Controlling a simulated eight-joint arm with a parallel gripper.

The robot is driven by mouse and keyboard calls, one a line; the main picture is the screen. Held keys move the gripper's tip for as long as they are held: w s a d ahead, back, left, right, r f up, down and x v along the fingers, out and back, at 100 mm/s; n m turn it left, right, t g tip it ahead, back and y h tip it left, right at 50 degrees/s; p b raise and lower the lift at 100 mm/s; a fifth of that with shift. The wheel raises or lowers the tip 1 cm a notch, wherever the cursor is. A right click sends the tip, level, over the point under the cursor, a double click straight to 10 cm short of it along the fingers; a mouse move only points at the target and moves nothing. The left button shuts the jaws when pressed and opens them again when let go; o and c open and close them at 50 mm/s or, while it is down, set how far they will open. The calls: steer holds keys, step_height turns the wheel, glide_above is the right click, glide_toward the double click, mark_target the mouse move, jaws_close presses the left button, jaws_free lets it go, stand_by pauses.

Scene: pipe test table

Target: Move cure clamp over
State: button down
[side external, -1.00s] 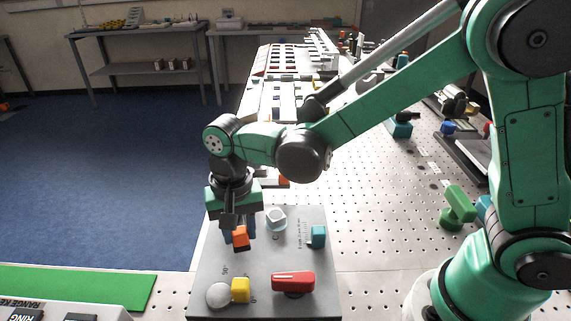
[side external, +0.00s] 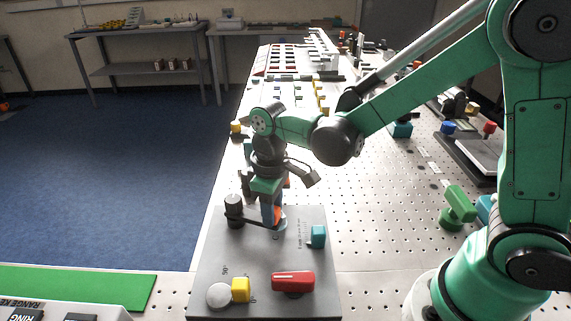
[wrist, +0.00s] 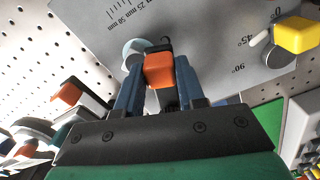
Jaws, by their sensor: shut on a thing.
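The clamp's orange block (side external: 277,213) is between the blue fingers of my gripper (side external: 270,212), which is shut on it. It also shows in the wrist view (wrist: 158,71), with a dark part behind it. A dark bar (side external: 249,219) runs from a dark round post (side external: 233,206) on the left toward my gripper. The orange end is at the round pale-and-teal piece on the grey plate (side external: 210,262); that piece is mostly hidden in the side view. Its pale rim (wrist: 132,47) shows beside the orange block in the wrist view. I cannot tell whether the clamp touches it.
A teal block (side external: 318,236) stands right of the clamp, beside a printed scale. A red handle (side external: 293,281) and a yellow block (side external: 240,289) beside a pale disc (side external: 218,295) are at the plate's front. The plate's middle is clear.

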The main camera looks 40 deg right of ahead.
steer(key=shift+w+d+n, duration=0.4)
steer(key=shift+d+n, duration=0.15)
steer(key=shift+n, duration=0.45)
steer(key=shift+w+d+n, duration=0.4)
steer(key=shift+d+n, duration=0.1)
steer(key=shift+n, duration=0.5)
steer(key=shift+w, duration=0.1)
steer(key=c, duration=0.5)
jaws_free()
step_height(320, 180, up, 6)
steer(key=shift+f, duration=0.15)
steer(key=shift+d, duration=0.1)
